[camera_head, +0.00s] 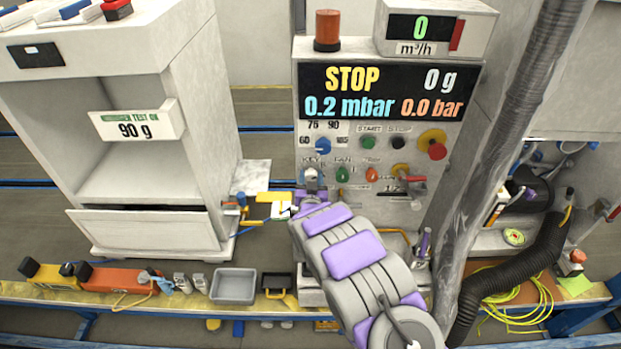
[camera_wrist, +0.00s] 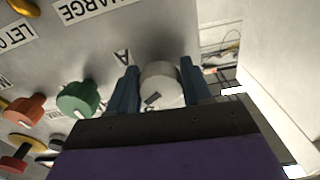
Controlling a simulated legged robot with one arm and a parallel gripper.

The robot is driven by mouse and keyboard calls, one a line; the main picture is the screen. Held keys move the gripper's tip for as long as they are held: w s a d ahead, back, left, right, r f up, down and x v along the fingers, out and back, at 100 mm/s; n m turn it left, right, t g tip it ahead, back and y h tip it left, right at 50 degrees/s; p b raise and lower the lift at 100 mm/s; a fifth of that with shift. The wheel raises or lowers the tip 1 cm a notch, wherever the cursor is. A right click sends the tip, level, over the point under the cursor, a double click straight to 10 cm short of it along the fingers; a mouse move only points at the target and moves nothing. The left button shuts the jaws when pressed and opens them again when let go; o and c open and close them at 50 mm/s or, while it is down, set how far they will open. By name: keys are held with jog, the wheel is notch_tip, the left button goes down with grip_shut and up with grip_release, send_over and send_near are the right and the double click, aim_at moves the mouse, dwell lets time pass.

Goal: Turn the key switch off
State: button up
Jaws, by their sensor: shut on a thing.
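The key switch (camera_head: 311,174) is a pale knob on the charging station's control panel (camera_head: 350,140), at the left end of the row with the green fan knob. My gripper (camera_head: 311,192) reaches up to it from below, and the arm partly covers it in the head view. In the wrist view the two dark blue fingers of my gripper (camera_wrist: 160,82) stand on either side of the round, whitish knob (camera_wrist: 162,88) and are shut on it. A small dark mark shows on the knob's front. The full label beside it is hidden.
A green knob (camera_wrist: 77,98) and a red knob (camera_wrist: 24,109) sit close to the left in the wrist view. In the head view a display (camera_head: 381,92) reads STOP. A grey hose (camera_head: 500,150) hangs to the right and a white cabinet (camera_head: 150,130) stands left.

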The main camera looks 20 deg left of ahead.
jog(key=shift+n, duration=0.3)
jog(key=n+b, duration=0.1)
jog(key=n, duration=0.5)
jog(key=shift+f, duration=0.1)
jog(key=n+b, duration=0.1)
jog(key=n, duration=0.4)
jog(key=shift+b, duration=0.35)
jog(key=shift+n, duration=0.3)
jog(key=shift+c, duration=0.2)
jog(key=o, duration=1)
jog(key=shift+a, duration=0.1)
jog(key=shift+s, duration=0.1)
jog(key=shift+s+d, duration=0.2)
jog(key=shift+d, duration=0.05)
jog(key=p+v, duration=0.1)
jog(key=v, duration=1.5)
jog(key=shift+s, duration=0.35)
